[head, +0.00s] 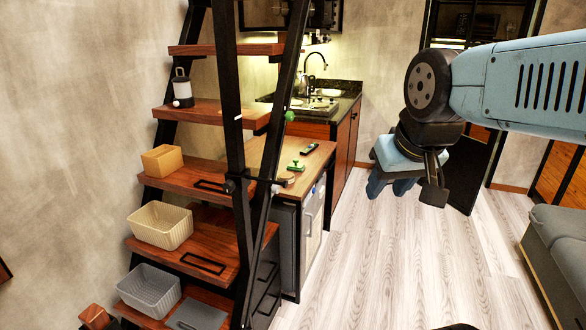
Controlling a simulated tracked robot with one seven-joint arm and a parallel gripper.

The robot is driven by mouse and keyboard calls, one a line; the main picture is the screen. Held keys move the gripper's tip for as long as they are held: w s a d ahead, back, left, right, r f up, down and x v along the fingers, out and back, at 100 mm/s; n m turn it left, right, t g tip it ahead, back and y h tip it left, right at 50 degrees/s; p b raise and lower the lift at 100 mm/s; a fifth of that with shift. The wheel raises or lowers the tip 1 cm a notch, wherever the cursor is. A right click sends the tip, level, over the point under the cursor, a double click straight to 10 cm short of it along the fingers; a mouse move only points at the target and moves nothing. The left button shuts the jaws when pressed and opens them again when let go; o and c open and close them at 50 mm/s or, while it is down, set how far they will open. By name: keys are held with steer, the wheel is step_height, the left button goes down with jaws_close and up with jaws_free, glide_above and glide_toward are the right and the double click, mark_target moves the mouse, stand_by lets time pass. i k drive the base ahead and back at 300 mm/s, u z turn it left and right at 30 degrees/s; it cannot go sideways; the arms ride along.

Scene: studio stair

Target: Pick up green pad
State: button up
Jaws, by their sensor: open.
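A small green item (296,166) with a raised handle-like part lies on the wooden counter below the kitchenette, beyond the stair frame. It is the likeliest green pad, but it is too small to be sure. A second small green thing (289,116) shows higher up, beside the stair post, and I cannot tell what it is. My gripper (432,178) hangs at the right of the picture, pointing down over the floor side of the room. It is open, with nothing seen between its fingers, and is well apart from the counter.
A black-framed stair with wooden treads (190,178) stands at left, partly in front of the counter (318,158). Its treads hold a yellow box (162,160), a cream basket (160,226) and a grey basket (149,289). A dark remote-like item (309,149) lies on the counter. Floor (385,265) is clear.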

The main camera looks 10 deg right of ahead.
mark_target(294, 166)
steer(key=z, duration=0.45)
steer(key=i, duration=1.1)
steer(key=z, duration=0.75)
steer(key=i, duration=1.05)
steer(key=u, duration=0.5)
steer(key=i, duration=0.95)
steer(key=u, duration=0.6)
